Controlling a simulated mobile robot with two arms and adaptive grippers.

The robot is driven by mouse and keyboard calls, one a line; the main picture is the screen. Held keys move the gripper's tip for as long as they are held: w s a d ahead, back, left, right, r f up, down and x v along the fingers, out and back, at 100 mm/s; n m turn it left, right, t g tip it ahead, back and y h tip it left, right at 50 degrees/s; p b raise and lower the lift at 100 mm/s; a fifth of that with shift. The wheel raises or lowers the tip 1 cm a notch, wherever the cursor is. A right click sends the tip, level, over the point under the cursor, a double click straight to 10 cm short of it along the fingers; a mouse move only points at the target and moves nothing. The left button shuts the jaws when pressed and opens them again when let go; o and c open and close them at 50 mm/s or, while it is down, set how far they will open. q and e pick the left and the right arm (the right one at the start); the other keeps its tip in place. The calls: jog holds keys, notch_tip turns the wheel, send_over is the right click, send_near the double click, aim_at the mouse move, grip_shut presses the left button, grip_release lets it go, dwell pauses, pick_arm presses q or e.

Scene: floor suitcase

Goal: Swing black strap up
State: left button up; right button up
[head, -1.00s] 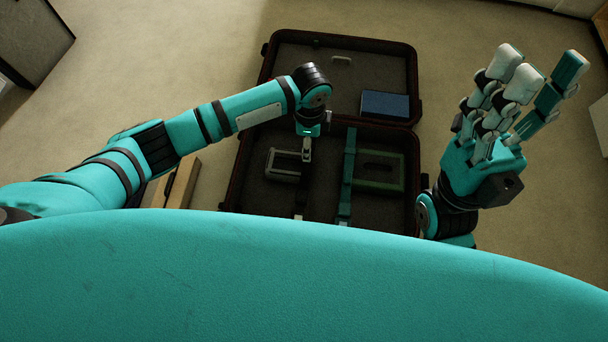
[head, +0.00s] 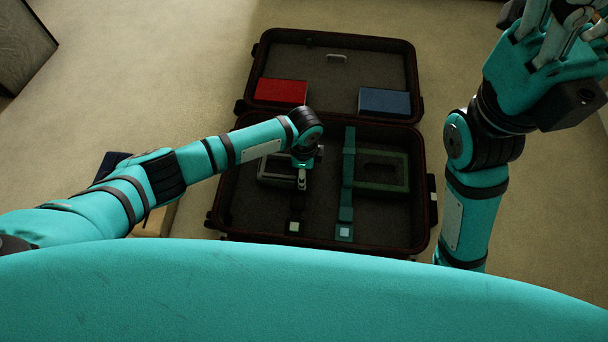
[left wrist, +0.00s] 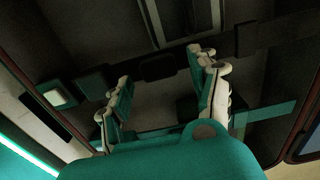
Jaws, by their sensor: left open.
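The black strap (head: 296,209) lies along the left half of the open suitcase base, with a pale-squared buckle at its near end.
The suitcase (head: 420,205) lies open on the carpet, lid at the back holding a red book (head: 280,91) and a blue book (head: 384,101). A grey framed object (head: 272,172) is beside my left gripper.

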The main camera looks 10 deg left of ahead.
pick_arm(q)
jog(key=shift+f, duration=0.35)
jog(key=shift+c, duration=0.3)
grip_shut()
